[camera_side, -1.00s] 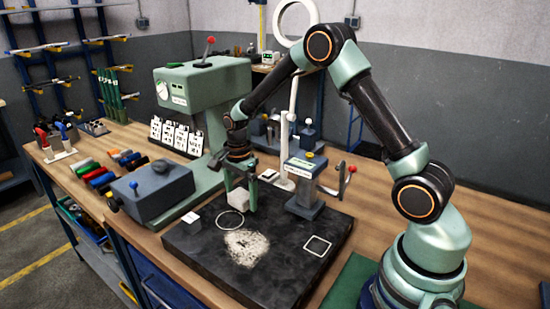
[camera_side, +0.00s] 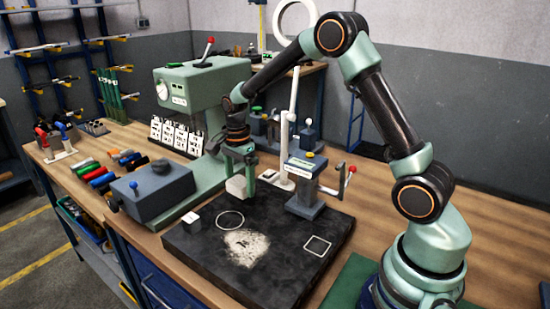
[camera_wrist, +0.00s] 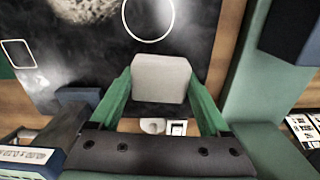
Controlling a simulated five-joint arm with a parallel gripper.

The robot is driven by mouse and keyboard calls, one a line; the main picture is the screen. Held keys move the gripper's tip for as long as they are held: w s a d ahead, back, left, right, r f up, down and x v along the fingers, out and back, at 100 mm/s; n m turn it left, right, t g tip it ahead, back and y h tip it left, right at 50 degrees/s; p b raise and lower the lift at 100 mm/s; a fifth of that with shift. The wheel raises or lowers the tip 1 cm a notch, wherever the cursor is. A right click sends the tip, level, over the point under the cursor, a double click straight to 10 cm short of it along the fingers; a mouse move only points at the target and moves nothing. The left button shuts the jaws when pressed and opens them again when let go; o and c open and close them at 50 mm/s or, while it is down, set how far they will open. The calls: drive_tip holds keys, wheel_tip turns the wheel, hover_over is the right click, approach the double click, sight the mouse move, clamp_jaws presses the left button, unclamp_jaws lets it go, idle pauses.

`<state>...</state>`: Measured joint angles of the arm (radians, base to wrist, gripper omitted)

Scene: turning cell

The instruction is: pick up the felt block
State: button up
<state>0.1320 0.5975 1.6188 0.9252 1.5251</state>
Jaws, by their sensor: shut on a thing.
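The felt block, a pale grey block (camera_side: 237,187), is between the green fingers of my gripper (camera_side: 240,174) above the back edge of the dark slab (camera_side: 202,258). In the wrist view the felt block (camera_wrist: 161,78) sits between the two green fingers of my gripper (camera_wrist: 163,85), gripped from both sides. The dark slab (camera_wrist: 88,72) shows behind it. A white ring outline (camera_side: 230,220), a square outline (camera_side: 318,246) and a pale powdery patch (camera_side: 246,247) mark the slab.
A small white-topped block (camera_side: 192,222) stands on the slab's left edge. A grey box with a blue knob (camera_side: 152,188) is to the left. A green machine (camera_side: 200,85) stands behind, and a grey post with a lever (camera_side: 305,185) is close on the right.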

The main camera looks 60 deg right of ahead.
sight(240, 181)
wheel_tip(240, 181, up, 16)
drive_tip(key=shift+f, duration=0.1)
